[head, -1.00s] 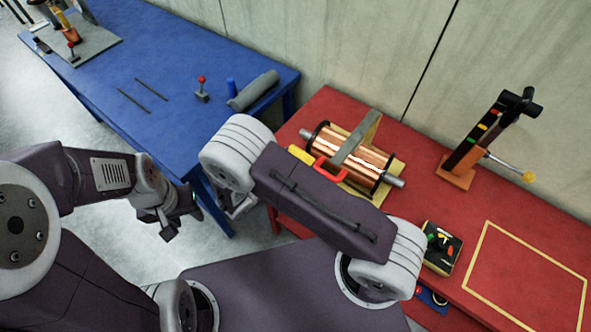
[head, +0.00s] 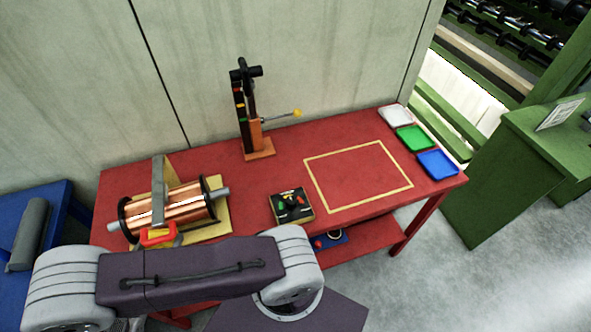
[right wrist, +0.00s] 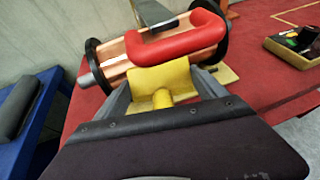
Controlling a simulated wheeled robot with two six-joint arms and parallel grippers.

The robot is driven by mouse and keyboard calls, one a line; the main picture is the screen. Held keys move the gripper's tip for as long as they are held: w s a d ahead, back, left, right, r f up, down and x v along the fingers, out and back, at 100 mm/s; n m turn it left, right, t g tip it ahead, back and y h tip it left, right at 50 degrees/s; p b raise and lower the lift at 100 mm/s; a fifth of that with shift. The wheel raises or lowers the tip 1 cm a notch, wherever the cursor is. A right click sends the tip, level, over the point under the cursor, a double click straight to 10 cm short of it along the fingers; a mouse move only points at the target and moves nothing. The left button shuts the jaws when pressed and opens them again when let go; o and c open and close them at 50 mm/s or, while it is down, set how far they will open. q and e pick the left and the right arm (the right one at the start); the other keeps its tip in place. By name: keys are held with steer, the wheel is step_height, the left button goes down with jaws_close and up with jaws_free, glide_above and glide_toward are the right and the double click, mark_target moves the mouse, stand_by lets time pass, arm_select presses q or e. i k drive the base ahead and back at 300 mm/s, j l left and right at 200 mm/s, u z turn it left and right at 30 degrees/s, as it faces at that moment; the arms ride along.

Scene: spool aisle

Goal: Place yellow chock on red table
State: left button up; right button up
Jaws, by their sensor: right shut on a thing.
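The yellow chock (right wrist: 163,82) is between the fingers of my right gripper (right wrist: 165,90), which is shut on it in the right wrist view. A red U-shaped handle (right wrist: 178,40) is just beyond the chock; I cannot tell whether the two are joined. The handle also shows in the head view (head: 158,236), in front of the copper spool (head: 182,207). The red table (head: 290,160) lies under the spool. My left gripper is out of view.
A yellow-outlined square (head: 358,178) on the table is empty. A small control box (head: 291,206) and an upright stand (head: 250,115) are left of it. White, green (head: 416,138) and blue trays line the right end. A grey bar (head: 158,190) crosses the spool.

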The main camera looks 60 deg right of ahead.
mark_target(357, 172)
steer(key=k+l+z, duration=0.15)
steer(key=z, duration=0.3)
steer(key=k+l+z, duration=0.1)
steer(key=z, duration=0.35)
steer(key=l+z, duration=0.4)
steer(key=i+l+z, duration=0.2)
steer(key=z, duration=0.25)
steer(key=i+l+z, duration=0.15)
steer(key=l+z, duration=0.25)
steer(key=i+l+z, duration=0.15)
steer(key=z, duration=0.25)
